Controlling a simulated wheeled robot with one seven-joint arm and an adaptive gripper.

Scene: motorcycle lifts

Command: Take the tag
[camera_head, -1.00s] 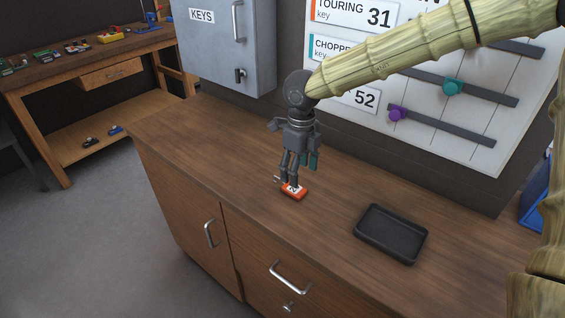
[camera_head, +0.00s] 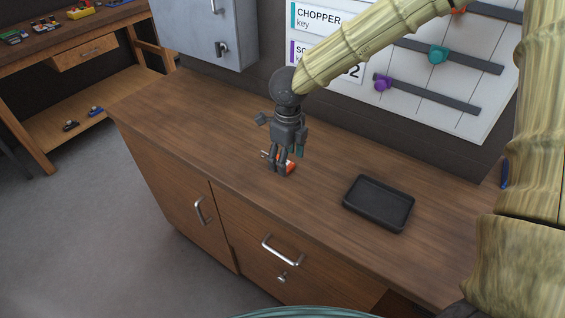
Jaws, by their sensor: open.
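An orange tag (camera_head: 291,167) lies on the wooden counter. It is partly hidden behind my gripper's fingers. My gripper (camera_head: 277,172) points down at the tag, with its fingertips low over the counter at the tag's near left side. The fingers are open. I cannot tell whether they touch the tag. A small metallic bit, perhaps a key or ring, shows just left of the fingers.
A black tray (camera_head: 379,203) lies on the counter to the right. The grey key cabinet (camera_head: 205,32) and the white board (camera_head: 425,70) with coloured sliders stand behind. The counter (camera_head: 180,120) left of my gripper is clear.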

